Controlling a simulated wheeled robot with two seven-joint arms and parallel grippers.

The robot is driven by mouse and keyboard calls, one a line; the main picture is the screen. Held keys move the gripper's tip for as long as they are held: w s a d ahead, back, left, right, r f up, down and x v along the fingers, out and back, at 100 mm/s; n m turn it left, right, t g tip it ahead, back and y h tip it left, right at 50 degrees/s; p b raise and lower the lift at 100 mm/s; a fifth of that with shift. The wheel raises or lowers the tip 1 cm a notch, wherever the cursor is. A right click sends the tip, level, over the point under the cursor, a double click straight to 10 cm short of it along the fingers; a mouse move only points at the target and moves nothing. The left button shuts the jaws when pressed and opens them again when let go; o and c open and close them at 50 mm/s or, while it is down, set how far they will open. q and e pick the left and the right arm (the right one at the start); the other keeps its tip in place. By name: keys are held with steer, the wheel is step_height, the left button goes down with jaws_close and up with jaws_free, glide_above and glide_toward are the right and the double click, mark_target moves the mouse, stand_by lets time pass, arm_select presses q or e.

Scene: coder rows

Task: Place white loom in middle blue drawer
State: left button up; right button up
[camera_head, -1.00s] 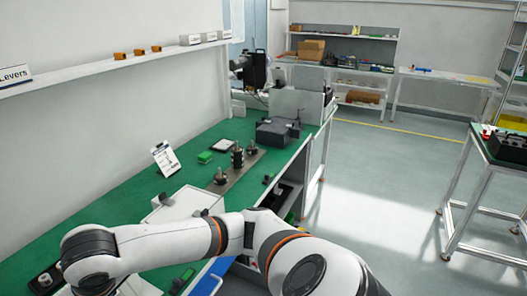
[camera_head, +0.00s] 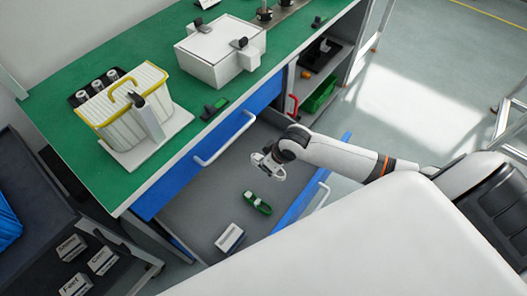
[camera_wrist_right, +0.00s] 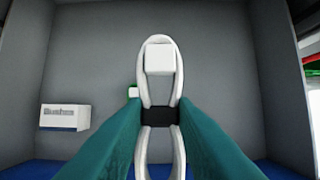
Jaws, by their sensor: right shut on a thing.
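The white loom (camera_wrist_right: 160,130), a looped cable with a black band, is held between the teal fingers of my right gripper (camera_wrist_right: 160,118). In the head view, my right gripper (camera_head: 268,166) holds the loom over an open drawer with a grey floor (camera_head: 195,205) and a blue front (camera_head: 310,192). This drawer is below a closed blue drawer (camera_head: 180,180). In the wrist view, the loom stands upright in the picture, above the drawer floor. My left gripper is not in view.
A green loom (camera_head: 257,202) and a white label block (camera_head: 229,237) lie in the open drawer. The green worktop (camera_head: 60,125) above carries a striped yellow-rimmed basket (camera_head: 120,105) and a white box (camera_head: 218,50). A dark bin rack (camera_head: 40,200) stands at left.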

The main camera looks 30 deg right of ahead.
steer(key=b, duration=0.4)
glide_above(265, 191)
steer(key=s, duration=0.2)
step_height(265, 191, down, 8)
steer(key=f, duration=0.2)
steer(key=f+b, duration=0.1)
steer(key=f, duration=0.3)
steer(key=shift+w+d, duration=0.25)
steer(key=shift+d, duration=0.1)
arm_select(q)
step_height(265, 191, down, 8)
steer(key=b, duration=0.1)
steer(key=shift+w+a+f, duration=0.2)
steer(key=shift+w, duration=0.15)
arm_select(e)
steer(key=shift+f, duration=1.85)
steer(key=shift+f, duration=0.1)
steer(key=o, duration=1)
